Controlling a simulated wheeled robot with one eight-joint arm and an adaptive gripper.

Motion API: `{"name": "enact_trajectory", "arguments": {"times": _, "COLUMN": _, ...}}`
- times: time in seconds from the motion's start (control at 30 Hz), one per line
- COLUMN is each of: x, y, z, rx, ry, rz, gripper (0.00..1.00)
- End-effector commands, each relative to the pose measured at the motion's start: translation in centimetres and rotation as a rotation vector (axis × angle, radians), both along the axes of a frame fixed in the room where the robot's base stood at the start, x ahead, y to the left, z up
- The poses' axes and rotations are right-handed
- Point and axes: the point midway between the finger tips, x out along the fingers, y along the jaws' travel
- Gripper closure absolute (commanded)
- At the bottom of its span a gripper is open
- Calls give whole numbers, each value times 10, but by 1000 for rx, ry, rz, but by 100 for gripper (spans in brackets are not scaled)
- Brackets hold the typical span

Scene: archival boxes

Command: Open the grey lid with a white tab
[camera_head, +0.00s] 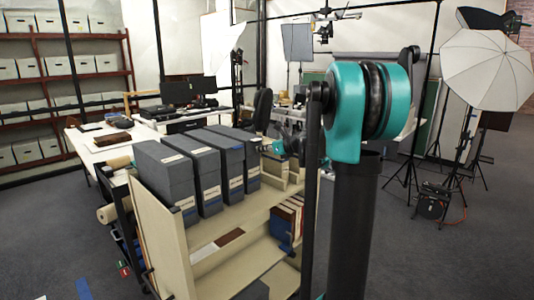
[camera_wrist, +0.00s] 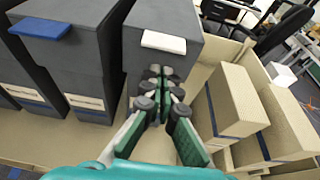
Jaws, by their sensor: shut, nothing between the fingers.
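Several grey archival boxes stand upright in a row on the cart's shelf. In the wrist view, the grey box (camera_wrist: 160,68) with a white tab (camera_wrist: 164,42) on its lid is at the upper middle. The lid looks closed. My gripper (camera_wrist: 162,75) is shut and empty in front of this box, just below the white tab. I cannot tell whether the fingertips touch the box. In the head view, the row of grey boxes (camera_head: 167,180) is left of my arm, and my arm hides part of the cart. The gripper is small and partly hidden there.
A grey box with a blue tab (camera_wrist: 40,28) stands to the left in the wrist view. Beige boxes (camera_wrist: 236,98) stand close on the right. The cart's beige shelf (camera_head: 225,222) has bare room in front of the grey boxes. A white table (camera_head: 98,145) stands behind, at the left.

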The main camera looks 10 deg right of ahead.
Motion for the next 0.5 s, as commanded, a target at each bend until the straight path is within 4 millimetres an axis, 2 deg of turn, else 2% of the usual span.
{"name": "enact_trajectory", "arguments": {"times": 0.2, "x": 0, "y": 0, "z": 20, "rx": 0, "ry": 0, "rz": 1, "gripper": 100}}
{"name": "enact_trajectory", "arguments": {"times": 0.5, "x": -1, "y": 0, "z": 24, "rx": 0, "ry": 0, "rz": 1, "gripper": 100}}
